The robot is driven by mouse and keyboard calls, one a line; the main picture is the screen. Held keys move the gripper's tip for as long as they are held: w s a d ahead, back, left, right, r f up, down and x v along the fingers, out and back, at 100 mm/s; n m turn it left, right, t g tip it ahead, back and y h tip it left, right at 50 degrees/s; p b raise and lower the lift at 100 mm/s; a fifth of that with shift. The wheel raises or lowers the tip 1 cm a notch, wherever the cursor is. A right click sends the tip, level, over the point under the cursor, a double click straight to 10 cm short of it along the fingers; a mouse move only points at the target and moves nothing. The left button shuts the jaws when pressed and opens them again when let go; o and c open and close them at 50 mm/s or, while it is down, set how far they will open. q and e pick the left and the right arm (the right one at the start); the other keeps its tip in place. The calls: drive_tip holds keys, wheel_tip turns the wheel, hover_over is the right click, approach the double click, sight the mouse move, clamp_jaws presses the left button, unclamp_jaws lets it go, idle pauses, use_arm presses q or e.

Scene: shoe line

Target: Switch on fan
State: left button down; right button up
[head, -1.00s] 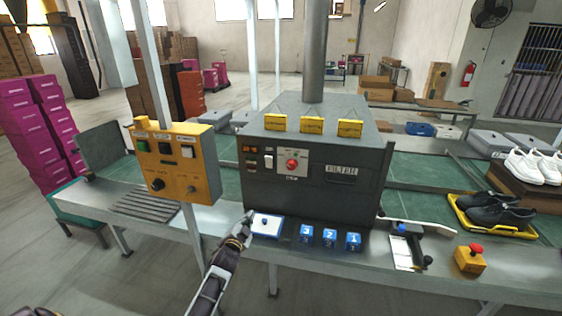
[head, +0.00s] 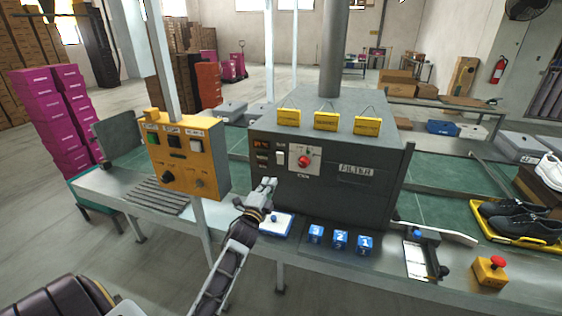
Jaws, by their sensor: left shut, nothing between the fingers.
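A dark grey machine box (head: 330,190) marked FILTER stands over the green belt. Its front panel has a white rocker switch (head: 280,157), a red round knob (head: 303,161) and a small display (head: 261,143). A yellow control box (head: 190,170) with buttons and knobs is on a post to the left; its labels are too small to read. A dark wall fan (head: 527,8) is partly cut off at top right. My left gripper (head: 268,184) is shut and empty, just below the rocker switch in the picture and apart from it. My right gripper is not in view.
A blue-edged white plate (head: 280,226) and several numbered blue blocks (head: 340,240) lie on the metal ledge. A red-topped yellow button box (head: 490,270) and a yellow tray (head: 520,238) with black shoes are at right. Pink boxes (head: 60,120) stand at left.

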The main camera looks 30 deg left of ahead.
use_arm(q)
drive_tip(key=shift+m, duration=0.5)
drive_tip(key=shift+w, duration=0.2)
drive_tip(key=p, duration=0.2)
approach(283, 156)
drive_tip(key=shift+f+x, duration=0.3)
drive_tip(key=shift+x, duration=1.6)
drive_tip(key=shift+r+x, duration=0.15)
drive_tip(key=shift+x, duration=0.7)
drive_tip(key=shift+r+x, duration=0.15)
drive_tip(key=shift+x, duration=0.7)
drive_tip(key=shift+a, duration=0.1)
